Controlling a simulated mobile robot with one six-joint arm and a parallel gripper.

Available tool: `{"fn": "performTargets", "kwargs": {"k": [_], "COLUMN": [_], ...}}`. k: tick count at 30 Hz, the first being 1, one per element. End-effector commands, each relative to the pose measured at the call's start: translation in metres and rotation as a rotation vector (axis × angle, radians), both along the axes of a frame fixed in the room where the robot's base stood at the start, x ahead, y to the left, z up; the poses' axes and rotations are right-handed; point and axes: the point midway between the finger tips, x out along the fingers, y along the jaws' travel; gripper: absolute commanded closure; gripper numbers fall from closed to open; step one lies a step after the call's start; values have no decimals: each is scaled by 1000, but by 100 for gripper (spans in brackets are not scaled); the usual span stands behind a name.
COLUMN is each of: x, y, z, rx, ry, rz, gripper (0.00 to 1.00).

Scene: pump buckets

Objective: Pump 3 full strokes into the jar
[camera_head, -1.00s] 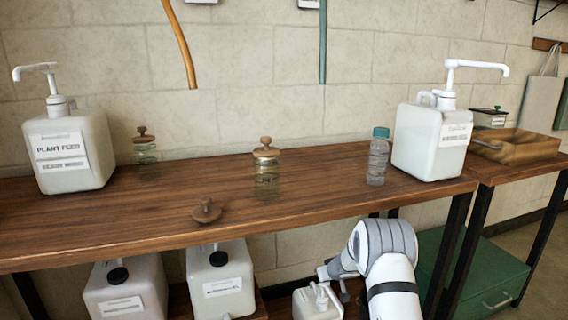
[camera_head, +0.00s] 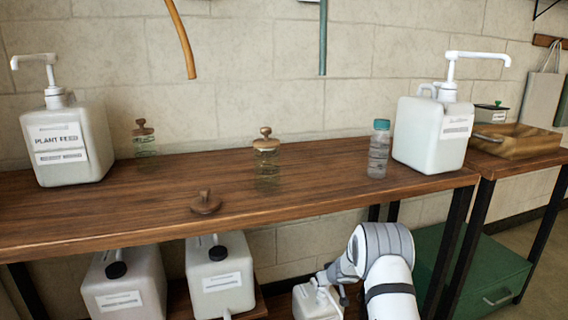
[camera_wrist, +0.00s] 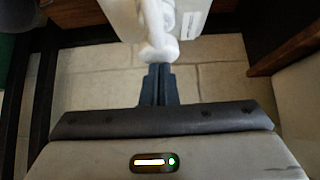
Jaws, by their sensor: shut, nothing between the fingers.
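A small white pump container (camera_head: 312,302) stands low under the table. Its white pump head and spout (camera_wrist: 158,42) show at the top of the wrist view. My gripper (camera_wrist: 158,70) is shut and empty, its fingertips right at the spout's end; I cannot tell whether they touch. A glass jar with a wooden lid (camera_head: 266,160) stands mid-table, and a similar jar (camera_head: 145,142) stands further left and back. The white PLANT FEED pump container (camera_head: 95,135) is at the table's left. Another large white pump container (camera_head: 415,140) is at its right.
A teal-capped bottle (camera_head: 378,158) stands near the right pump container. A round wooden knobbed piece (camera_head: 205,205) lies near the table's front edge. Two white canisters (camera_head: 122,290) (camera_head: 220,278) stand below the table. A wooden tray (camera_head: 515,143) and green chest (camera_head: 470,275) are at right.

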Motion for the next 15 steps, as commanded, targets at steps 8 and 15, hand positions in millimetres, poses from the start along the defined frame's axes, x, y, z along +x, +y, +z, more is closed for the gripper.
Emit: {"fn": "performTargets", "kwargs": {"k": [8, 15], "x": [-2, -2], "y": [0, 0], "z": [-7, 13], "rx": [-1, -1], "ry": [6, 5], "rz": [0, 1], "gripper": [100, 100]}}
